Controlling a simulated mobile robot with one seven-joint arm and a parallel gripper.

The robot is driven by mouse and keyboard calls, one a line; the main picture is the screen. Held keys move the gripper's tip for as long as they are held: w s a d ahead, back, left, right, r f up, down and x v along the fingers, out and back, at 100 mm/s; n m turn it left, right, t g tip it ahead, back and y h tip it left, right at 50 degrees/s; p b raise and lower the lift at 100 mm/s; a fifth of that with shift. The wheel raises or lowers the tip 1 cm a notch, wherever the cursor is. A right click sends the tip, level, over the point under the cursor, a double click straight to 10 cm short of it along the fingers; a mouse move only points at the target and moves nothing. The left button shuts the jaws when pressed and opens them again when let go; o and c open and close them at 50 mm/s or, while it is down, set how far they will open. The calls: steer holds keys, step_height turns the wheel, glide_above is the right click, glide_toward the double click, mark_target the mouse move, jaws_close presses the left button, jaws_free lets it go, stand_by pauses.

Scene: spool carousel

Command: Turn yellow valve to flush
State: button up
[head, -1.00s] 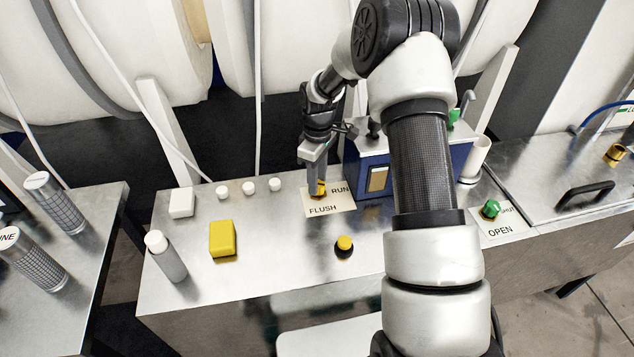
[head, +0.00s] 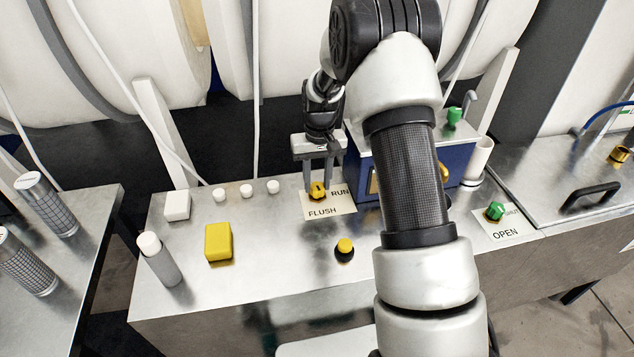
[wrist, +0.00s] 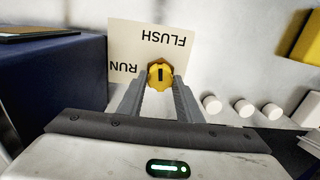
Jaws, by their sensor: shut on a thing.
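The yellow valve (head: 317,190) sits on a cream label card (head: 334,207) on the metal bench, with RUN to its right and FLUSH in front of it in the head view. In the wrist view the round yellow knob (wrist: 160,75) carries a dark mark running up and down the picture, in line with the side of the card where FLUSH is printed. My gripper (head: 318,184) points down from behind the valve, with one finger on each side of the knob. In the wrist view the fingers (wrist: 160,82) are shut on it.
A blue box (head: 460,162) stands close right of the valve. A yellow block (head: 218,242), a white-capped bottle (head: 160,260) and several white knobs (head: 246,190) are to the left. A yellow button (head: 345,246) is in front. A green valve (head: 494,211) is at right.

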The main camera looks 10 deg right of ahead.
mark_target(319, 185)
steer(key=shift+m, duration=0.8)
steer(key=o, duration=1)
steer(key=shift+o, duration=0.2)
step_height(319, 185, up, 18)
steer(key=shift+d+f+p, duration=0.25)
steer(key=shift+d+p, duration=0.05)
